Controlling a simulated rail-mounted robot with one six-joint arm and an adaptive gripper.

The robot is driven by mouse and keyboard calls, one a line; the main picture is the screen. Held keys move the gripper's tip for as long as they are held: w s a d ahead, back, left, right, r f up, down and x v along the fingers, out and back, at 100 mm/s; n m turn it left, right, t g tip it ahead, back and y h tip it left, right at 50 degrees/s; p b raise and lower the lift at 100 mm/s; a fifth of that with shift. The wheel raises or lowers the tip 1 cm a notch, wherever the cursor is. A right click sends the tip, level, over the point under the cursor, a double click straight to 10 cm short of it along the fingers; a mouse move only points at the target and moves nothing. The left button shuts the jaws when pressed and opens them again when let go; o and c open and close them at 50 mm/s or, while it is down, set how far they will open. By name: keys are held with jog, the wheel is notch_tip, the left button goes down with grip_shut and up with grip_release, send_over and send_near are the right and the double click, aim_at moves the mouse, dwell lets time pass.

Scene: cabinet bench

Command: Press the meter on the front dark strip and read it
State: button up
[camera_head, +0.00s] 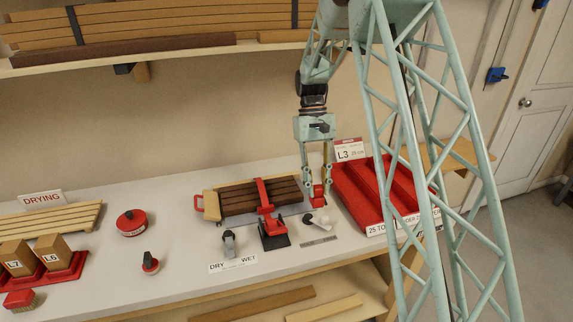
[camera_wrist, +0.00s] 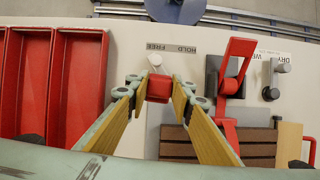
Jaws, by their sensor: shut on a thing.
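My gripper (camera_head: 319,185) is shut on a small red block (camera_head: 319,199), which looks like the meter. It hangs just right of the strips in the head view. In the wrist view my gripper (camera_wrist: 158,90) has its tips on both sides of the same red block (camera_wrist: 158,86). No reading shows on it. The dark brown strips (camera_head: 240,198) lie side by side under a red clamp arm (camera_head: 263,192). The front dark strip (camera_head: 250,208) is the one nearest the clamp base. In the wrist view the strips (camera_wrist: 175,145) are apart from the block.
A red compartment tray (camera_head: 375,190) stands right of my gripper. A white lever (camera_head: 318,222) with a FREE/HOLD label (camera_wrist: 170,48) is close in front. A grey knob (camera_head: 229,243) sits at the DRY/WET label (camera_head: 233,264). A red round tin (camera_head: 131,222) is at left.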

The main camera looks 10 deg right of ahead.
jog(key=shift+a, duration=0.1)
jog(key=shift+w+a+m+p, duration=0.15)
jog(key=shift+a+m+p, duration=0.3)
jog(key=shift+a+m, duration=0.05)
jog(key=w+a+r+m+t+y+p, duration=0.25)
jog(key=w+a+m+y+p, duration=0.2)
jog(key=a+m+p, duration=0.6)
jog(key=w+d+r+m+t+h+p, duration=0.1)
jog(key=w+d+m+t+p, duration=0.3)
jog(key=m, duration=1.1)
jog(key=shift+w+d+r+t+p, duration=0.3)
jog(key=shift+d+r+t+p, duration=0.05)
jog(key=shift+r+t, duration=0.1)
jog(key=shift+f, duration=0.15)
jog(key=shift+f+b, duration=2.6)
jog(key=shift+f, duration=0.25)
jog(key=shift+f+b, duration=0.3)
jog(key=shift+f, duration=0.15)
dwell(0.5)
